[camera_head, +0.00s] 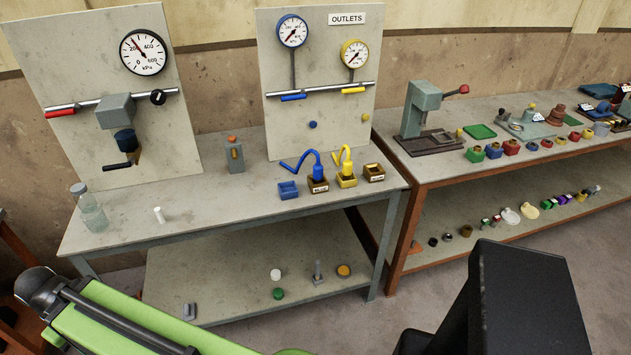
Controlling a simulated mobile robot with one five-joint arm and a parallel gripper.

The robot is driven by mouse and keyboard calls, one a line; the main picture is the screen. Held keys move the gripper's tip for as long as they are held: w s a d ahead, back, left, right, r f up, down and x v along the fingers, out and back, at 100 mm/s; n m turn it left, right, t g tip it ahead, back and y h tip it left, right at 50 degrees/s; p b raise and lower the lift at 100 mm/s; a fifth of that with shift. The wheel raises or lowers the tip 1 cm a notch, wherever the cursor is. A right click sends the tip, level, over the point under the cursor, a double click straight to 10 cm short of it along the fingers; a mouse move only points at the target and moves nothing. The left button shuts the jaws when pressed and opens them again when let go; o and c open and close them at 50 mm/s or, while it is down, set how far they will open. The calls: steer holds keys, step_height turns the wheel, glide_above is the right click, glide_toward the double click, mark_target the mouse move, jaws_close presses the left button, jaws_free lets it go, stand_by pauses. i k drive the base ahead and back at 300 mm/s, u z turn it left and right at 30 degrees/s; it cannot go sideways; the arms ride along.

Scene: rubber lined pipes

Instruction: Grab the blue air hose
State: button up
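The blue air hose (313,158) stands in a small brown holder (318,186) labelled BLUE on the near workbench. Its thin upper part arches over to the left, and its free end hangs above the bench near a blue open box. A similar yellow hose (345,158) stands just right of it in a yellow holder. My green arm link (130,330) crosses the bottom left. Large black parts of mine (525,300) fill the bottom right, well apart from the hose. No fingertips can be made out, and nothing touches the hose.
A blue box (288,190) and a brown box (374,172) flank the holders. Behind stands the OUTLETS panel (325,105) with gauges and coloured levers. A grey block (235,155), white cylinder (159,215) and glass bottle (91,210) are left. The bench front before the hoses is clear.

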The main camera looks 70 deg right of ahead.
mark_target(317, 168)
steer(key=k, duration=1.2)
steer(key=z, duration=0.6)
steer(key=i, duration=1)
steer(key=u, duration=0.05)
